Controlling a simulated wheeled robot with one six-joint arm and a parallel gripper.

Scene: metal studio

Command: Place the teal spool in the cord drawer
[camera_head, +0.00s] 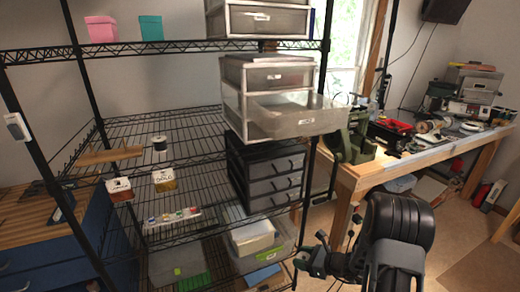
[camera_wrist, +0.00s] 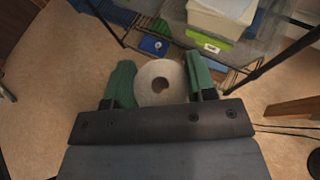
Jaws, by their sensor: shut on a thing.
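My gripper (camera_wrist: 158,72) is shut on a spool (camera_wrist: 146,80) in the wrist view, with a green finger pad on each side. The spool's pale round end with a dark centre hole faces the camera; its teal colour cannot be made out. In the head view my gripper (camera_head: 312,262) is low in front of the rack's right end, and the spool is not clear there. A clear plastic drawer (camera_head: 285,130) is pulled out from a two-drawer unit on the middle shelf, above and apart from my gripper. Its label is too small to read.
The black wire rack (camera_head: 120,128) carries a closed dark drawer unit (camera_head: 270,170), clear bins, and a black-and-white spool (camera_head: 159,143). A wooden workbench (camera_head: 420,160) with a green vise (camera_head: 352,140) stands at right. Bare floor lies around my arm.

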